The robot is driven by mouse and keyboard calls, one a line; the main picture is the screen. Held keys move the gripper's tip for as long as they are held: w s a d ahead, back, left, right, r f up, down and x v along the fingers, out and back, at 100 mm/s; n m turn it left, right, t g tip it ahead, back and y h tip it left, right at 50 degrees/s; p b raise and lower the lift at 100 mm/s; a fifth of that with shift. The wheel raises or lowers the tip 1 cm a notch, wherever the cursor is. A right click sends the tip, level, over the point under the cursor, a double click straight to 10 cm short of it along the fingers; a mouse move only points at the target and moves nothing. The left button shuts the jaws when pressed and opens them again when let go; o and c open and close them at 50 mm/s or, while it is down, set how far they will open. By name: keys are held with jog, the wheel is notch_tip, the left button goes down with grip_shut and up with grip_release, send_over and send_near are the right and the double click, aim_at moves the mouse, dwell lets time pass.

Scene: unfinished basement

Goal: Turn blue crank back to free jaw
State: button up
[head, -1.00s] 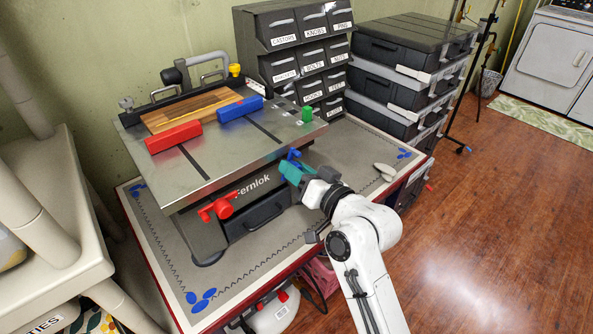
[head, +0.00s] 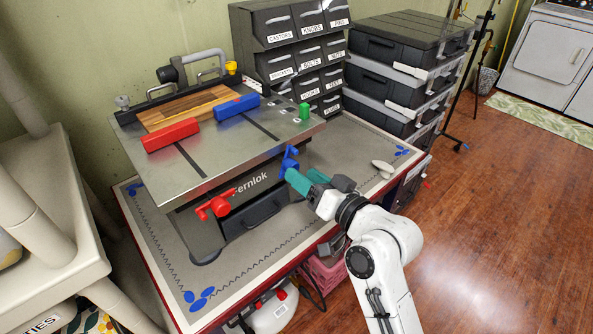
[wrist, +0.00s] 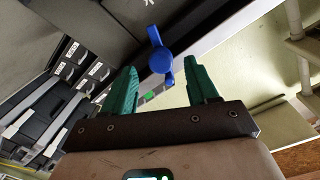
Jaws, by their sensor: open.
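The blue crank (head: 289,163) sticks out of the front right of the grey bench tool, under the edge of its metal top (head: 230,155). My gripper (head: 300,180) is in front of the crank, with its teal fingers pointing at it. In the wrist view the crank (wrist: 161,52) shows beyond and between the fingertips of my gripper (wrist: 164,75), which are apart and empty. A red crank (head: 215,206) is at the front left. A blue jaw (head: 237,107) and a red jaw (head: 171,134) lie against a wooden board (head: 185,108) on the top.
A black drawer (head: 252,217) is under the top. A labelled bin cabinet (head: 295,60) and stacked black cases (head: 405,70) stand behind. A pale object (head: 383,169) lies on the grey mat at the right. The wood floor at right is clear.

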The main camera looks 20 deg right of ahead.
aim_at(285, 162)
jog(key=v, duration=0.6)
jog(key=shift+s, duration=0.25)
jog(key=shift+d, duration=0.1)
jog(key=w+a+m+p, duration=0.1)
jog(key=w+m+p, duration=0.2)
jog(key=m, duration=0.6)
jog(key=w+a+m+p, duration=0.1)
jog(key=w+m+p, duration=0.3)
jog(key=m, duration=0.6)
jog(key=w+a+m+p, duration=0.1)
jog(key=w+m+p, duration=0.3)
jog(key=m+p, duration=0.3)
jog(key=shift+a+f+m+t, duration=0.1)
jog(key=shift+f+m+t, duration=0.1)
jog(key=shift+m, duration=0.55)
jog(key=shift+a+f+m+t, duration=0.1)
jog(key=shift+m+t, duration=0.1)
jog(key=shift+m, duration=0.55)
